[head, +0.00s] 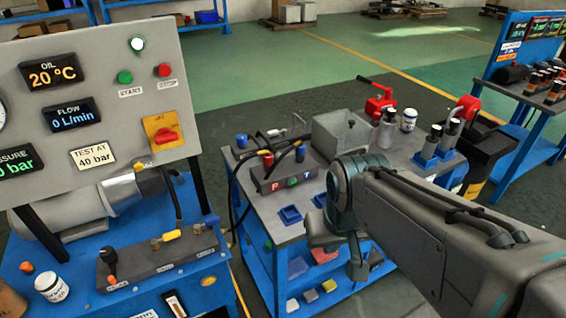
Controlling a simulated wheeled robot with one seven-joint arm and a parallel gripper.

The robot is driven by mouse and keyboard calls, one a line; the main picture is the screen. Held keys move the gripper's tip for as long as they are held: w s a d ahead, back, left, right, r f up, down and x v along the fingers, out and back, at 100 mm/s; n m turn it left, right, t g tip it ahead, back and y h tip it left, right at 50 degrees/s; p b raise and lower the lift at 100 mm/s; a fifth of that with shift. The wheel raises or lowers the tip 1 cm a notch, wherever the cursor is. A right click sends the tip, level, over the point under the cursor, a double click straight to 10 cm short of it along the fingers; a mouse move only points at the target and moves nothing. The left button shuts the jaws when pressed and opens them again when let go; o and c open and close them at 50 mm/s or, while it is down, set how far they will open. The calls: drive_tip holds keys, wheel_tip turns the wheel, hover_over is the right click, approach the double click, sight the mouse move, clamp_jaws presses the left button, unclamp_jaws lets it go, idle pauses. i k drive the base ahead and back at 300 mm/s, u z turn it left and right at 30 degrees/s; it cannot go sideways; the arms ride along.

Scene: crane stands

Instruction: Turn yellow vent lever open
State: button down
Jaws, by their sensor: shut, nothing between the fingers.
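A small lever with a yellow handle (172,236) sits on the dark valve block (160,258) on the blue bench at the left. The yellow handle lies roughly level along the block's back edge. A black-knobbed lever (109,259) stands at the block's left end. The labels on the block are too small to read. My gripper (357,264) is at the picture's lower middle, by the front right of the grey cart, well to the right of the yellow lever and apart from it. It is shut and empty, partly hidden by my own arm.
The grey panel (100,95) above the bench shows 20 °C, 0 L/min and 0 bar. A white jar (51,287) stands left of the block. The cart (240,190) carries a P/T block, a grey bin and hoses. A narrow gap separates bench and cart.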

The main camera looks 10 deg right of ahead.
sight(172, 235)
drive_tip(key=k, duration=1.3)
drive_tip(key=u, duration=0.9)
drive_tip(key=i, duration=1.6)
drive_tip(key=z, duration=0.3)
